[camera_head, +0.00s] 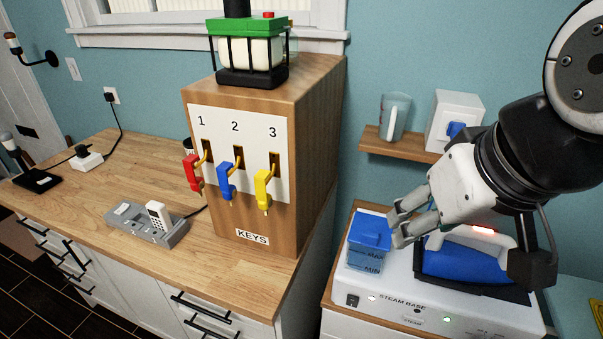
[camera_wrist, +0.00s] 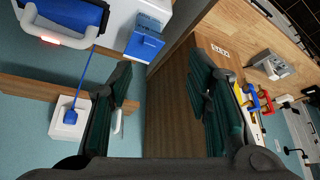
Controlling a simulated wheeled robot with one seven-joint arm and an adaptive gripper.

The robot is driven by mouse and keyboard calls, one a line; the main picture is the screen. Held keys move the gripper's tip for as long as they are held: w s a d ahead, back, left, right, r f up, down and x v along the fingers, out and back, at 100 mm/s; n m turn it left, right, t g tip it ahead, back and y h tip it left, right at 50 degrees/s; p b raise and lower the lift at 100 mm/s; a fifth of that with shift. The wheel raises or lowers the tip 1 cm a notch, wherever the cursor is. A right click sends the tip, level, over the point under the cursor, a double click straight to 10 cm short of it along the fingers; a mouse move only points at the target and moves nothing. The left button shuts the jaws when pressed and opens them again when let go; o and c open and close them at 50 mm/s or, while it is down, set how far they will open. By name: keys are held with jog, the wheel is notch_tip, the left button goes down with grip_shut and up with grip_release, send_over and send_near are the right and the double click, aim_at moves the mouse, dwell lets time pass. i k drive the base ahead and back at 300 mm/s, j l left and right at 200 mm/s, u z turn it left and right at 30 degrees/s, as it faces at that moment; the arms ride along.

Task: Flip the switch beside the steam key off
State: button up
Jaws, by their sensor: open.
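The white steam base (camera_head: 393,292) stands at the lower right of the head view. A black rocker switch (camera_head: 352,300) is at the left of its front face. A small key marked "STEAM" (camera_head: 412,321) lies to the switch's right, low on the front. I cannot tell the rocker's position at this size. My gripper (camera_head: 399,221) is above the base, beside the blue water tank (camera_head: 367,241), up and right of the switch. It is open and empty. In the wrist view its fingers are spread (camera_wrist: 163,85), and the switch cannot be made out.
A blue iron (camera_head: 465,262) rests on the base's right side under my wrist. A wooden key cabinet (camera_head: 313,150) stands to the left, with red, blue and yellow levers. A wall shelf (camera_head: 400,147) holds a jug and a white box.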

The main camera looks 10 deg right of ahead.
aim_at(352, 300)
jog(key=k+l, duration=0.1)
jog(key=k, duration=0.15)
jog(key=k+l+z, duration=0.25)
jog(key=k+l, duration=0.25)
jog(key=k, duration=0.1)
